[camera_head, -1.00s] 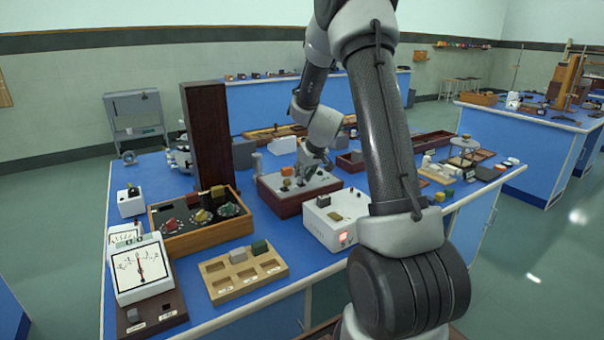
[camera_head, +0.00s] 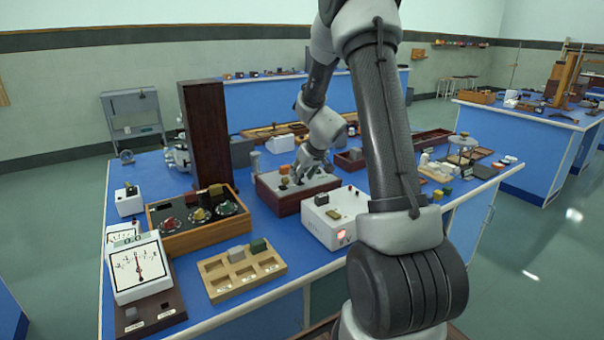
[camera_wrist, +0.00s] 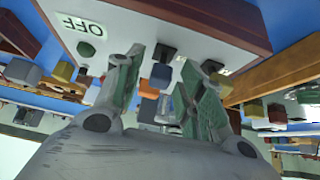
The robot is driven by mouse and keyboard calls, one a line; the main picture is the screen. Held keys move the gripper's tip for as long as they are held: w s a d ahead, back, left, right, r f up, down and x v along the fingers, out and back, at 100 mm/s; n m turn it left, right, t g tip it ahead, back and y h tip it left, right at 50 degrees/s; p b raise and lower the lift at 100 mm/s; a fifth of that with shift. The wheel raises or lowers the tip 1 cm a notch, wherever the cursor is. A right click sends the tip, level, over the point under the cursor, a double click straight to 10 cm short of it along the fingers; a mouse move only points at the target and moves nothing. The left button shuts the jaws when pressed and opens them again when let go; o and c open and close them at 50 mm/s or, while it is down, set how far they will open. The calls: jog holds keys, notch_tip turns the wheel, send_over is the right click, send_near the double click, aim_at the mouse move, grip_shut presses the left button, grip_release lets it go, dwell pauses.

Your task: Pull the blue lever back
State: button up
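The lever box (camera_head: 284,204) has dark red sides and a pale top, and stands mid-bench. In the wrist view its pale top (camera_wrist: 120,22) shows an inverted "OFF" label and a green knob. The blue lever (camera_wrist: 160,73) shows as a small blue block between my fingers, with an orange block (camera_wrist: 148,88) close by. My gripper (camera_head: 301,176) is low over the box top; in the wrist view (camera_wrist: 162,62) its fingers are spread either side of the blue block. I cannot tell whether either finger touches it. The lever is too small to make out in the head view.
A white box (camera_head: 333,222) with a red light stands in front right of the lever box. A wooden case with dials (camera_head: 200,236) and a sorting tray (camera_head: 222,285) lie left. A tall dark panel (camera_head: 206,135) stands behind left.

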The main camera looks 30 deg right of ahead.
jog(key=v, duration=1.2)
